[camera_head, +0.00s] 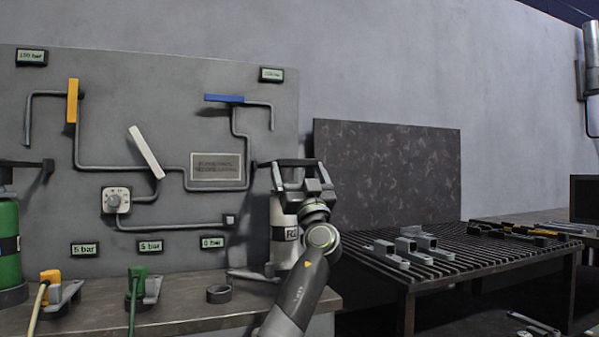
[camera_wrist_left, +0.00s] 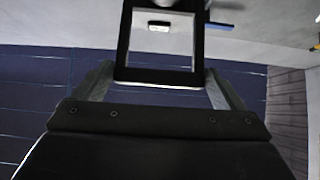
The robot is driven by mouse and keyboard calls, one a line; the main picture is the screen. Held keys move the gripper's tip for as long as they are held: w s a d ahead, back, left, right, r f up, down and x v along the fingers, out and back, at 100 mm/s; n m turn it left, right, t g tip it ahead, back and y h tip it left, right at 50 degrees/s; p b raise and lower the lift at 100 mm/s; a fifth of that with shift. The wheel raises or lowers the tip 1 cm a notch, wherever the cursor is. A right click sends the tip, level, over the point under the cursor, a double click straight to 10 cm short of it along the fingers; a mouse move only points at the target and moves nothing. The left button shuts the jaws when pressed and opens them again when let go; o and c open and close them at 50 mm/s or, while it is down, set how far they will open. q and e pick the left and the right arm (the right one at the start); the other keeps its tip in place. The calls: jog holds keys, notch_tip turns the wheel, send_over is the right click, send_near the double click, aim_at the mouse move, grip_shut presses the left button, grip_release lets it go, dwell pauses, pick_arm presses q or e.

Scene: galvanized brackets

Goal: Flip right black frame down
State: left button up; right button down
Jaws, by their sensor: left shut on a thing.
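The right black frame (camera_head: 286,162) juts out roughly level from the grey panel, above a pale cylinder (camera_head: 284,232) with a dark label band. In the left wrist view it is a square black frame (camera_wrist_left: 155,77) with an open middle. My left gripper (camera_head: 299,173) is shut on this frame at its near edge, with one finger on each side in the left wrist view. The gripper hides part of the frame and the cylinder's top in the head view. My right gripper is not in view.
Another black frame (camera_head: 30,164) sits at the far left above a green cylinder (camera_head: 9,245). The panel (camera_head: 200,130) carries pipes, a blue handle (camera_head: 224,98) and a yellow handle (camera_head: 72,100). A slatted table (camera_head: 465,264) with metal brackets stands right of my arm.

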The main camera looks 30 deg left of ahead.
pick_arm(q)
jog(key=shift+w+a+f, duration=0.2)
jog(key=shift+a+f, duration=0.1)
jog(key=shift+f, duration=0.15)
jog(key=o, duration=0.9)
jog(key=shift+o, duration=1)
jog(key=shift+w+a+f, duration=0.25)
jog(key=shift+a+f, duration=0.05)
jog(key=shift+a, duration=0.15)
jog(key=v, duration=1.7)
jog(key=shift+s+d, duration=0.2)
jog(key=shift+f, duration=0.15)
